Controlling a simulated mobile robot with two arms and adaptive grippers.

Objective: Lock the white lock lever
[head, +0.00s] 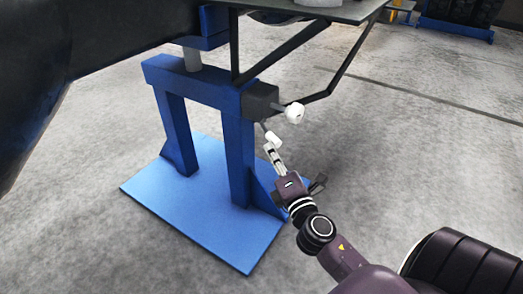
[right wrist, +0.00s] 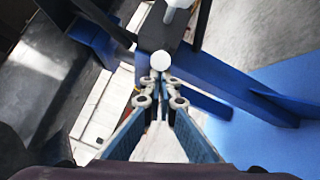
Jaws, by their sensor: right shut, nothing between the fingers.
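A dark box (head: 261,101) on the blue stand carries two white-ended parts. The larger white knob (head: 294,112) sticks out to the right. A smaller white grip (head: 273,138) hangs lower on a short dark rod; I cannot tell for sure which one is the lock lever. My right gripper (head: 270,150) is shut and empty, its fingertips at the lower white grip. In the right wrist view a round white end (right wrist: 161,61) lies just beyond the closed fingertips (right wrist: 158,80); contact is unclear. My left gripper is not in view.
The blue stand (head: 240,150) has two legs on a flat blue base plate (head: 225,245). Black braces (head: 335,75) run up to a grey tabletop (head: 320,10) above.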

